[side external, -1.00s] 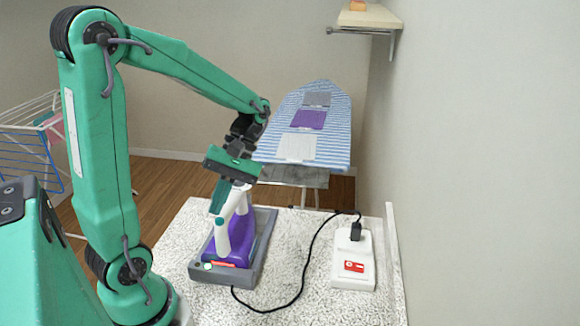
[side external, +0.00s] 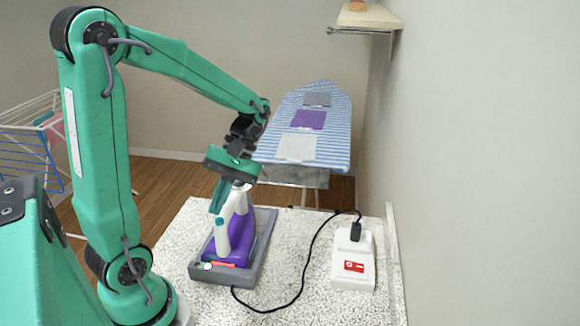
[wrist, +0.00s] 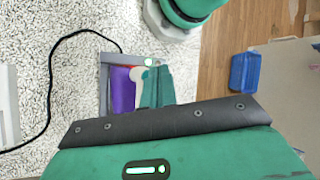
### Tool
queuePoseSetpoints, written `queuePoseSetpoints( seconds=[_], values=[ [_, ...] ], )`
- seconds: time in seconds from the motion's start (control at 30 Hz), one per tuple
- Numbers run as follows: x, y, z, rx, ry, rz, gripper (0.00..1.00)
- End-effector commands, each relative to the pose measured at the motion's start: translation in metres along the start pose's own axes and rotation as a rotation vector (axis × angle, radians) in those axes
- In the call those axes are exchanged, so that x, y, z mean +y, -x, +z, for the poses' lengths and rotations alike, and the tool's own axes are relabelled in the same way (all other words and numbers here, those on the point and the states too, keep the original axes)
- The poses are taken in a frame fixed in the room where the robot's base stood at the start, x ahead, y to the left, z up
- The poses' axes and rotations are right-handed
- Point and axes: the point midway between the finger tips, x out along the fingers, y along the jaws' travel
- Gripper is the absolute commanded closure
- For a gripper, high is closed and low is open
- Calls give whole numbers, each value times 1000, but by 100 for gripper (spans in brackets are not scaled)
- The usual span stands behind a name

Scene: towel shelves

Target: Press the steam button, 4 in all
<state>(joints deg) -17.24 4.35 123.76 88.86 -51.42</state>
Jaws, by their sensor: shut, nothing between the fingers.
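A purple and white steam iron (side external: 238,240) rests in a grey tray (side external: 262,256) on the speckled white worktop. A small round teal spot (side external: 219,220), perhaps the steam button, shows on its white handle. My gripper (side external: 216,209) is shut and empty, pointing down, with its tips at the upper part of the handle. I cannot tell whether they touch it. In the wrist view my teal gripper fingers (wrist: 157,88) lie over the iron and hide part of it; the purple body (wrist: 122,90) shows beside them. A light at the tray's edge (wrist: 148,62) glows pale green.
A black cord (side external: 310,262) runs from the tray to a white socket block (side external: 354,277) with a red label. A striped ironing board (side external: 335,125) with folded cloths stands behind. A wall shelf (side external: 368,18) hangs above right, and a drying rack (side external: 30,145) stands left.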

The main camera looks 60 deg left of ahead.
Motion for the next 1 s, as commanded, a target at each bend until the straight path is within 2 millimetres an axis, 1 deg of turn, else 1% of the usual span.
queuePoseSetpoints(
  seconds=[0.37, 0.73, 1.0],
  values=[
    [0, 0, 0, 0, 0, 0, 100],
    [5, -6, -1, 5, 0, -4, 100],
    [6, -7, -1, 5, 0, -5, 100]
  ],
)
